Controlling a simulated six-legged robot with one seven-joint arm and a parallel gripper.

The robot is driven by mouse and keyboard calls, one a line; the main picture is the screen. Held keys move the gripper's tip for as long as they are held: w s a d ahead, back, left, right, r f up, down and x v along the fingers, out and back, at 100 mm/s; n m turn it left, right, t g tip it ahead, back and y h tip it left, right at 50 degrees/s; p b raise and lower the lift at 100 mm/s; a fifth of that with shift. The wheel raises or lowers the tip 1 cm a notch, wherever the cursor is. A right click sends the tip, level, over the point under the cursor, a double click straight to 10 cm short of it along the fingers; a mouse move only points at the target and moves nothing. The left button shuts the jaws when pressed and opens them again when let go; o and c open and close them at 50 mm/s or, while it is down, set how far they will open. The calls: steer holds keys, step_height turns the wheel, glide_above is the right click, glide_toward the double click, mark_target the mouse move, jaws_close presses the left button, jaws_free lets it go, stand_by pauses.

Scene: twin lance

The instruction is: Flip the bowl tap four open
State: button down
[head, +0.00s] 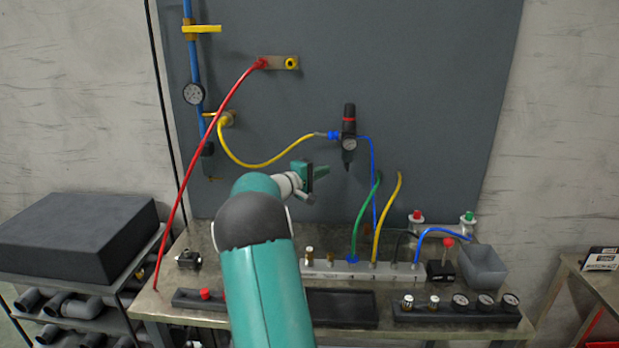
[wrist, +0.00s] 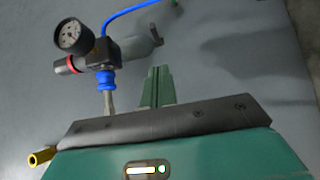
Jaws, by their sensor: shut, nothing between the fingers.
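The filter regulator (head: 349,128) hangs on the grey board, with a red ring, a round gauge and a dark bowl (head: 347,158) at its lower end. In the wrist view the regulator lies sideways, with its gauge (wrist: 73,37) at left and the grey bowl (wrist: 141,47) pointing right. My gripper (head: 322,171) is to the left of the bowl and slightly lower in the head view. Its green fingers (wrist: 157,86) are together and empty, apart from the bowl in the wrist view.
A yellow hose (head: 262,166) and a blue hose (head: 371,165) join the regulator. A red hose (head: 205,140) crosses at left. Green (head: 362,220) and yellow hoses rise from the bench manifold (head: 330,268). A grey bin (head: 483,265) stands at right. The board right of the regulator is bare.

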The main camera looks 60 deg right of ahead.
mark_target(347, 168)
steer(key=shift+s+d, duration=0.35)
steer(key=shift+s, duration=0.3)
steer(key=shift+s+d, duration=0.4)
steer(key=shift+s, duration=0.2)
steer(key=shift+s+d, duration=0.35)
steer(key=shift+s, duration=0.3)
steer(key=shift+s+n+t, duration=0.3)
steer(key=shift+n+t, duration=0.4)
steer(key=shift+t, duration=0.4)
